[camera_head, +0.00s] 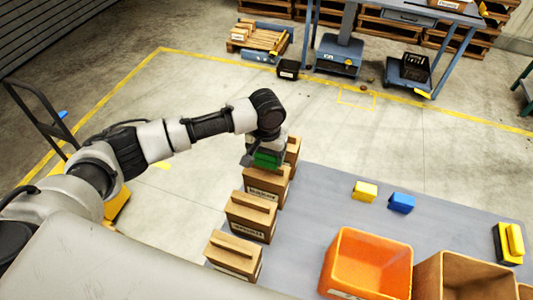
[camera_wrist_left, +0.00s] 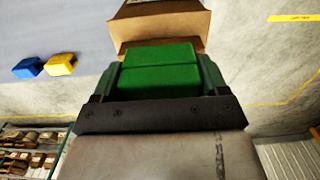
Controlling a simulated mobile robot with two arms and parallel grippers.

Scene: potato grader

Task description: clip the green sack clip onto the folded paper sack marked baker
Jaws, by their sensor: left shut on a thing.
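My left gripper (camera_head: 267,160) is shut on the green sack clip (camera_head: 267,159). In the left wrist view the green clip (camera_wrist_left: 160,72) fills the space between the jaws. It is over the top of a brown folded paper sack (camera_head: 266,186) in the row along the table's left edge. I cannot tell whether the clip touches that sack's fold. Another paper sack (camera_head: 293,152) stands just behind it, partly hidden by the gripper. My right gripper is not in view.
A yellow clip (camera_head: 364,191) and a blue clip (camera_head: 401,203) lie on the grey table (camera_head: 320,205). An orange crate (camera_head: 335,262) and a brown box (camera_head: 430,272) stand at the front. A black and yellow object (camera_head: 508,243) is at the right edge. The table's middle is clear.

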